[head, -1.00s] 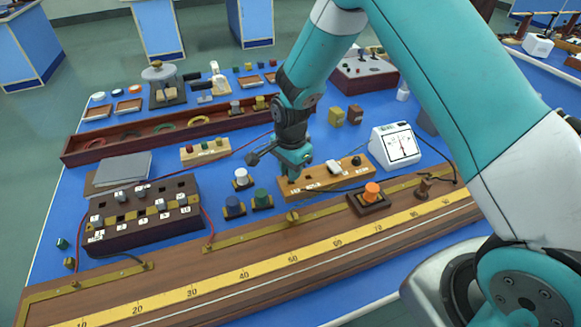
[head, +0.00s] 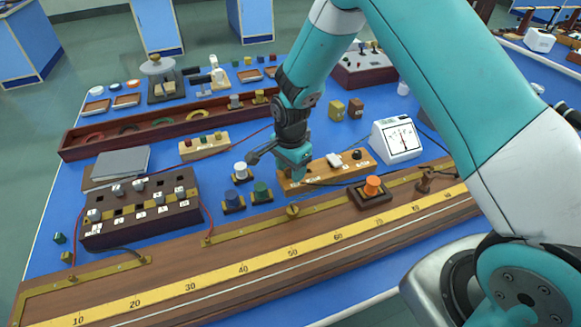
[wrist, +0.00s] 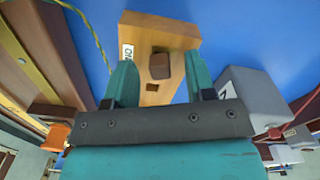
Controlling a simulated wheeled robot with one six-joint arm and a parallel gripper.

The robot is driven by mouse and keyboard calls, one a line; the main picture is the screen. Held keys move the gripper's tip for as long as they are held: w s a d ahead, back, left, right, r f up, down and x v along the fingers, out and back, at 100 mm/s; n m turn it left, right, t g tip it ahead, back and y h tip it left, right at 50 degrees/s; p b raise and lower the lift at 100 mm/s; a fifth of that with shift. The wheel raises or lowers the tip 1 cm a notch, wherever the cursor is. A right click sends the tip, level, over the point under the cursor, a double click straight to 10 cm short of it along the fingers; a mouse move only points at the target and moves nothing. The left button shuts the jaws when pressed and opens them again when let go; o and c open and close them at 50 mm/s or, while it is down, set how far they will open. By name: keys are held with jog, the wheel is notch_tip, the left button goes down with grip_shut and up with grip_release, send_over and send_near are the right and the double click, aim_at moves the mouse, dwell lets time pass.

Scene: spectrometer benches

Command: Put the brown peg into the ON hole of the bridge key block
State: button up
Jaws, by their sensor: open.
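The bridge key block (head: 345,168) is a long tan wooden bar on the blue bench. My gripper (head: 293,176) is low over its left end and hides part of it. In the wrist view, the block (wrist: 182,36) runs between my two teal fingers. The brown peg (wrist: 161,66) is a small squarish piece on the block, between the open fingers (wrist: 154,80). I cannot tell how deep the peg sits.
A white meter (head: 397,142) stands right of the block. An orange knob on a dark base (head: 370,198) and a long ruler board (head: 240,272) lie in front. Blue and green knobs (head: 261,192) stand close on the left. A dark plug box (head: 140,222) is further left.

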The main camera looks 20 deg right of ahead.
notch_tip(320, 180, up, 17)
jog(key=b, duration=0.1)
jog(key=shift+r, duration=0.2)
dwell(0.4)
